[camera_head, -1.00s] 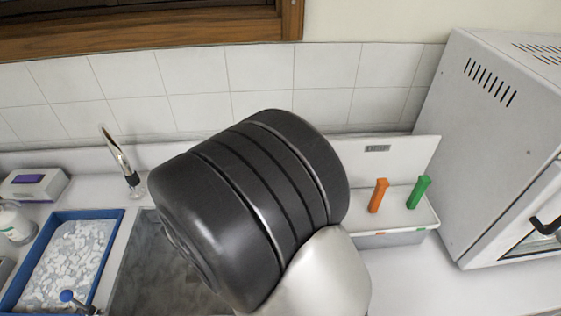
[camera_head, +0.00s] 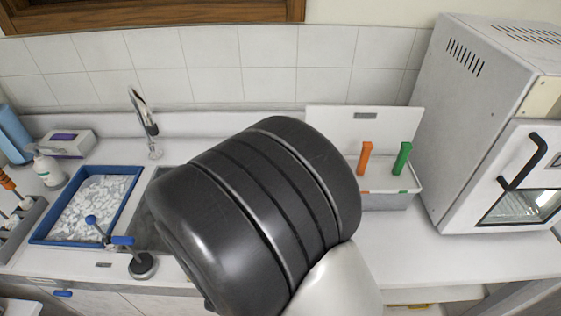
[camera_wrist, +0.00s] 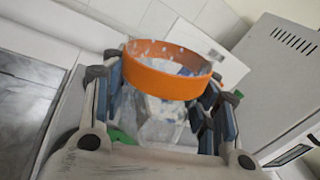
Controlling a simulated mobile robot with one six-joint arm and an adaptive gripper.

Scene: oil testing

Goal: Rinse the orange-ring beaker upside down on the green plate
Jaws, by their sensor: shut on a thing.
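The orange-ring beaker (camera_wrist: 168,80) is between the fingers of my gripper (camera_wrist: 162,98) in the wrist view. Its orange band is toward the top of that picture, with clear glass below it. Droplets or specks show inside the band. The fingers press on both sides of the glass. In the head view my dark arm link hides the gripper and beaker. A small green patch (camera_wrist: 121,137) shows beside the left finger; I cannot tell whether it is the green plate.
The grey sink (camera_head: 150,225) is partly behind my arm. A blue-rimmed tray (camera_head: 127,202) of white pieces is to its left, with a blue-handled fixture (camera_head: 122,241) nearby. A white box (camera_head: 388,202) with orange and green handles and a large oven (camera_head: 480,130) stand right. The tap (camera_head: 148,120) is behind.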

